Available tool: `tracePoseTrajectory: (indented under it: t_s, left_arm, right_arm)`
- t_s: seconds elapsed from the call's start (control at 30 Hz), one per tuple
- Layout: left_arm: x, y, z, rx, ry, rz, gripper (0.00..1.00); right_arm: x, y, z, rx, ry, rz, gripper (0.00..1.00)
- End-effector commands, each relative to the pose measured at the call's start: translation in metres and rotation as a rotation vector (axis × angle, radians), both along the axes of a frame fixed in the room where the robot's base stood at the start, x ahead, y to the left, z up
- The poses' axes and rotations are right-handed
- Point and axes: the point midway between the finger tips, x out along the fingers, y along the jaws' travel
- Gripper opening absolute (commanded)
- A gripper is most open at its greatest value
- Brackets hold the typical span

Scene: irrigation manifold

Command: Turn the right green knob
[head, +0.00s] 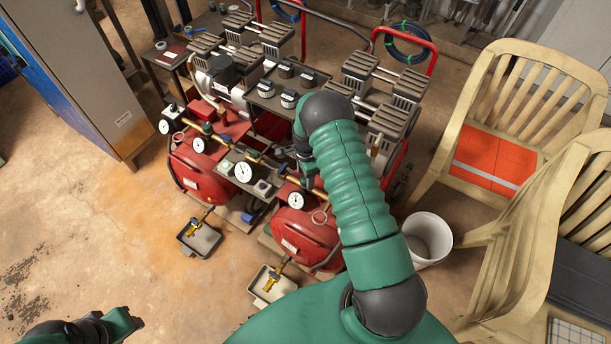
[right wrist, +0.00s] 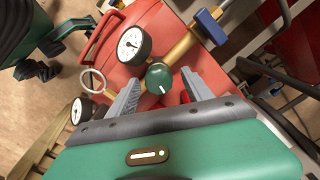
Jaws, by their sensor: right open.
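The right green knob (right wrist: 160,76) is a round dark green knob with a white mark, on the brass pipe of the manifold in the right wrist view. My right gripper (right wrist: 159,88) is open, with one grey finger on each side of the knob; I cannot tell whether they touch it. In the head view my right gripper (head: 305,172) is over the right end of the manifold and largely hides this knob. Another green knob (head: 207,128) is farther left on the manifold. My left gripper (head: 122,322) is at the bottom left, away from the manifold; its jaws are unclear.
Pressure gauges (head: 243,172) and red tanks (head: 200,168) crowd the manifold. A blue-handled valve (right wrist: 211,26) is close to the knob. A white bucket (head: 428,238) and cream chairs (head: 500,110) stand to the right. The floor at left is open.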

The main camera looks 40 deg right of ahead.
Motion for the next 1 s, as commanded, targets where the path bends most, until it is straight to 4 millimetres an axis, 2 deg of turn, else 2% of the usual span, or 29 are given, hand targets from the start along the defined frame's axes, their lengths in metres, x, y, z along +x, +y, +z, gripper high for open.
tracePoseTrajectory:
  t_s: [0.13, 0.23, 0.37, 0.6, 0.7, 0.83, 1.0]
  left_arm:
    - [0.000, 0.000, 0.001, 0.000, 0.000, 0.000, 0.36]
    - [0.000, 0.000, 0.003, 0.000, 0.000, 0.000, 0.36]
    - [0.000, 0.000, 0.007, 0.000, 0.000, 0.000, 0.36]
    - [0.000, 0.000, 0.015, 0.000, 0.000, 0.000, 0.36]
    - [0.000, 0.000, 0.017, 0.000, 0.000, 0.000, 0.36]
    - [0.000, 0.000, 0.019, 0.000, 0.000, 0.000, 0.36]
    - [0.000, 0.000, 0.019, 0.000, 0.000, 0.000, 0.36]
  right_arm:
    - [-0.001, 0.000, 0.002, 0.000, 0.001, 0.000, 0.59]
    - [0.000, -0.001, 0.014, -0.001, -0.001, 0.000, 0.59]
    - [0.001, -0.001, 0.046, -0.002, -0.003, 0.001, 0.59]
    - [0.001, 0.000, 0.117, -0.002, -0.003, 0.002, 0.59]
    - [0.002, 0.000, 0.141, -0.001, -0.002, 0.002, 0.59]
    - [0.001, -0.001, 0.160, 0.000, 0.001, 0.001, 0.59]
    - [0.001, 0.000, 0.167, 0.001, 0.002, 0.000, 0.59]
